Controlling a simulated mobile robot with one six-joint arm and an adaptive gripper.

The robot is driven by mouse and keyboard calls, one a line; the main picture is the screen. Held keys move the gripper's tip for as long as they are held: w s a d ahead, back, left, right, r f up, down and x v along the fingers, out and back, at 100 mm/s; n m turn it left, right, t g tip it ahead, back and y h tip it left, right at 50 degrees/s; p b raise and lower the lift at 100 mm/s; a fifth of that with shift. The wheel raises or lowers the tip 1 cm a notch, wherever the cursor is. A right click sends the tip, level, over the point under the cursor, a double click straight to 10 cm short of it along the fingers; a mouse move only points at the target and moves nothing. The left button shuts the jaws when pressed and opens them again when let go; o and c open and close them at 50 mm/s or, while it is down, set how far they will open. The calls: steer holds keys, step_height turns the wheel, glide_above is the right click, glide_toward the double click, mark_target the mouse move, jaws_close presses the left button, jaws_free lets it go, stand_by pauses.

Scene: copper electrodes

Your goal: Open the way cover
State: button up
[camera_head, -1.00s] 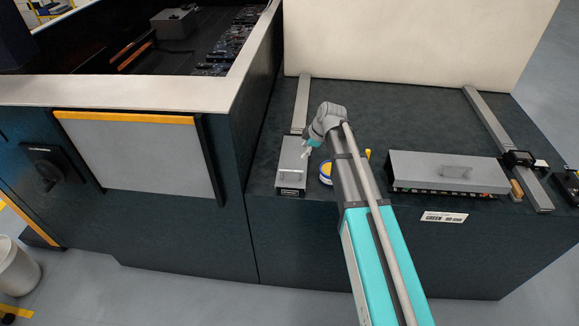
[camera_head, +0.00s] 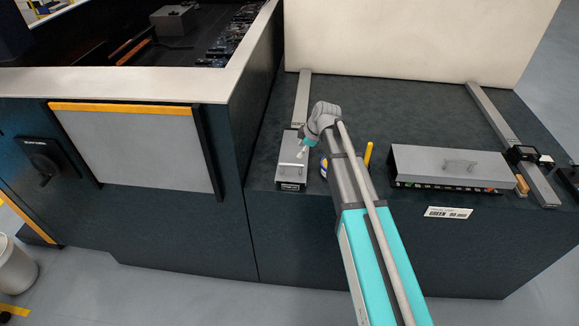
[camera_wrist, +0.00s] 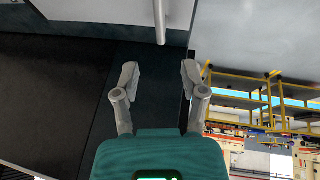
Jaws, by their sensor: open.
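The way cover (camera_head: 291,172) looks to be the small grey box with a bar handle at the front end of the left rail; it lies flat and closed on the dark bench. My gripper (camera_head: 302,150) is over the right part of this cover, its fingers pointing down and left. In the wrist view my gripper (camera_wrist: 158,78) is open, with nothing between its fingertips. A pale grey bar (camera_wrist: 160,22), apparently the handle, hangs in from the top edge, beyond the fingertips. I cannot tell the exact gap to it.
A wider grey cover (camera_head: 450,165) with a handle lies above a row of buttons to the right. A yellow stick (camera_head: 368,154) and a blue-yellow round item (camera_head: 325,169), partly hidden, are beside my arm. A right rail (camera_head: 500,125) carries a small display. A cream wall (camera_head: 400,45) stands behind.

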mark_target(290, 164)
steer(key=shift+b+x, duration=4.05)
steer(key=shift+x, duration=0.75)
steer(key=shift+c, duration=0.2)
jaws_close()
steer(key=shift+a, duration=0.15)
steer(key=shift+r, duration=0.15)
